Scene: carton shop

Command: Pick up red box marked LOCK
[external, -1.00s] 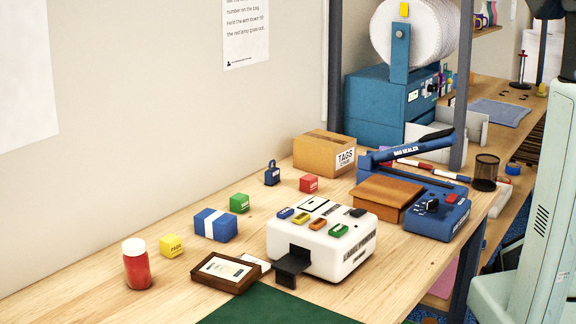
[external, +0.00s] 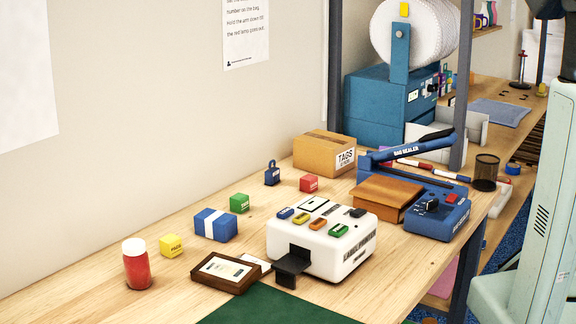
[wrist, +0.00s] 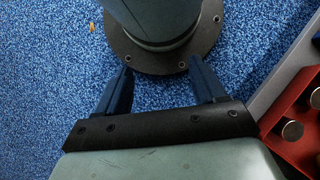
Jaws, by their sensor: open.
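A small red box (external: 309,183) sits on the wooden bench in the external view, in front of the cardboard TAGS carton and right of a dark blue padlock-shaped weight. It has a pale label, too small to read. My gripper (wrist: 160,88) shows in the wrist view, with two blue fingers spread apart and nothing between them. It points down at blue carpet and my own round base, away from the bench top. My gripper is outside the external view, where only part of my arm shows at the right edge. The red box is not in the wrist view.
Near the red box stand a green box (external: 239,203), the blue weight (external: 272,174), the TAGS carton (external: 322,153) and a white label printer (external: 322,243). A blue bag sealer (external: 440,215) is to the right. A yellow box (external: 171,245) and red jar (external: 137,268) stand left.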

